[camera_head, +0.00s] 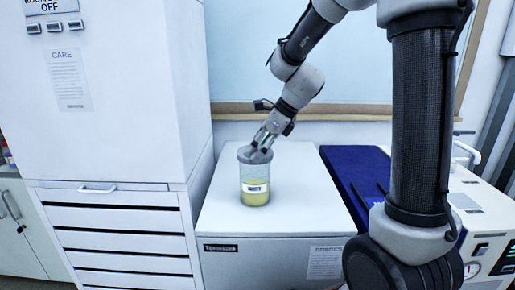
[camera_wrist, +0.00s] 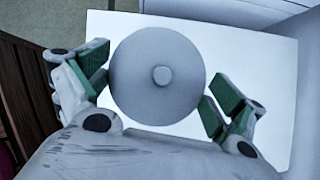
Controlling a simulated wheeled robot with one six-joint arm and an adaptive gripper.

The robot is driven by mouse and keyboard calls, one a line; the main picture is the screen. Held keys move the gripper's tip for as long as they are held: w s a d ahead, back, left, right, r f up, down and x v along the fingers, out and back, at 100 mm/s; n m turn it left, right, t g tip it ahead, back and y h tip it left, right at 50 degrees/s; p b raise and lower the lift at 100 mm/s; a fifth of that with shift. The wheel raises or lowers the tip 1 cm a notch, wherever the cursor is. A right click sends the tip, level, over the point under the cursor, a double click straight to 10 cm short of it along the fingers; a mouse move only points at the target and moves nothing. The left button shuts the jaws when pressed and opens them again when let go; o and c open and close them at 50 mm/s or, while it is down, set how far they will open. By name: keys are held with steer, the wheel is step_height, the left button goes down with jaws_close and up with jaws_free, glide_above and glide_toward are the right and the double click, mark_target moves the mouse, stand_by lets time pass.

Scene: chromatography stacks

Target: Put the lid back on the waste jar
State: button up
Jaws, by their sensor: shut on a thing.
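The waste jar (camera_head: 255,188) is a clear cylinder with yellow liquid in its lower part and a white label. It stands upright on the white cabinet top. The lid (camera_wrist: 150,95) is a round grey disc with a small knob in the middle, seen from above in the wrist view. My gripper (camera_head: 262,148) is at the jar's top, with its green-padded fingers on opposite sides of the lid, shut on it. In the head view the lid (camera_head: 249,155) is at the jar's rim, partly covered by my gripper. I cannot tell whether it is fully seated.
The jar stands on a white cabinet (camera_head: 225,223) with free room around it. A tall white unit with drawers (camera_head: 115,230) is at the left. A dark blue surface (camera_head: 350,168) and a white instrument (camera_head: 485,215) are at the right. A wall is behind.

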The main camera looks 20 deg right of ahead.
steer(key=shift+f, duration=0.15)
stand_by(0.5)
steer(key=o, duration=0.5)
steer(key=shift+r, duration=3.55)
jaws_close()
